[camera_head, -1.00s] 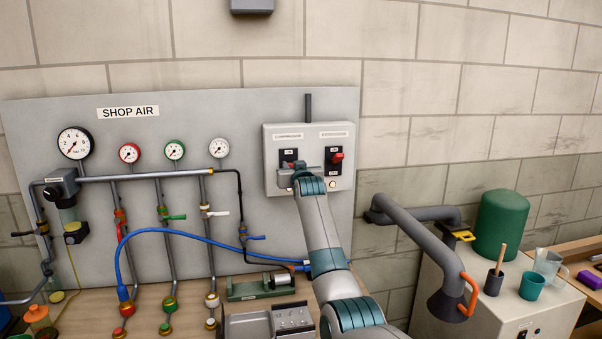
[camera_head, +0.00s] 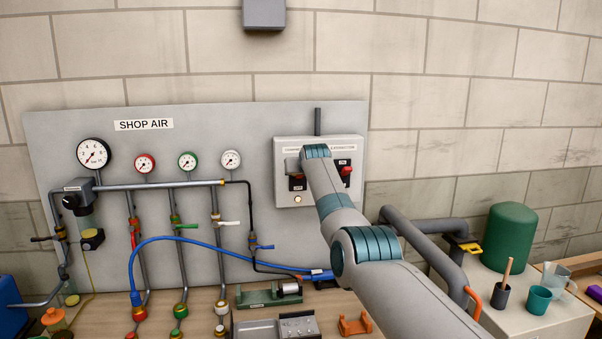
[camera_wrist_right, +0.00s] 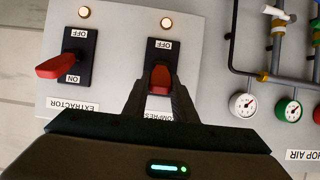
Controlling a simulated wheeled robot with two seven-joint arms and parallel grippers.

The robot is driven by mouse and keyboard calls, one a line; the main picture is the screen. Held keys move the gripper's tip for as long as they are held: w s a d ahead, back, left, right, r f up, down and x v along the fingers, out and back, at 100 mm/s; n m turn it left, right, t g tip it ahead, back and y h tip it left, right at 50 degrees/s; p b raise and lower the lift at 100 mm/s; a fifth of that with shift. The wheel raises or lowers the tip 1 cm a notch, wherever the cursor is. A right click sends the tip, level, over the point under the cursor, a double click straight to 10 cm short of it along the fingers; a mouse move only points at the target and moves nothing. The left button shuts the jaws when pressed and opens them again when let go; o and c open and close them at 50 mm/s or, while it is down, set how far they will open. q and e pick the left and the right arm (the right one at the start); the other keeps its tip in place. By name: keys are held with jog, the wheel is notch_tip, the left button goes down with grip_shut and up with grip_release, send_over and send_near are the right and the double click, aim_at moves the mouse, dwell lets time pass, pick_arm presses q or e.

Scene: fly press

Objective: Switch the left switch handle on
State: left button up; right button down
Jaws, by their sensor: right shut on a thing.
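The grey switch box (camera_head: 354,151) is on the wall panel, with the left (compressor) switch and the right (extractor) switch on it. The right wrist view shows the box upside down. There the left switch's red handle (camera_wrist_right: 160,78) sits between the fingers of my right gripper (camera_wrist_right: 160,92), which is shut on it. The OFF label shows at the end of its black plate; its ON label is hidden behind the gripper. In the head view my right arm covers most of this switch. My left gripper is not in view.
Indicator lamps (camera_wrist_right: 166,22) glow on the box. Gauges, pipes and a blue hose (camera_head: 200,240) are on the left; a green tank (camera_head: 510,238) stands at right.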

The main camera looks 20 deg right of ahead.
dwell(0.3)
jog(key=c, duration=1.4)
grip_release()
jog(key=shift+f, duration=0.1)
jog(key=shift+c, duration=0.2)
jog(key=shift+s+b, duration=0.35)
jog(key=shift+b, duration=0.35)
jog(key=b+v, duration=0.9)
jog(key=v, duration=0.7)
jog(key=shift+s+r, duration=0.2)
jog(key=shift+r, duration=0.05)
jog(key=shift+a, duration=0.1)
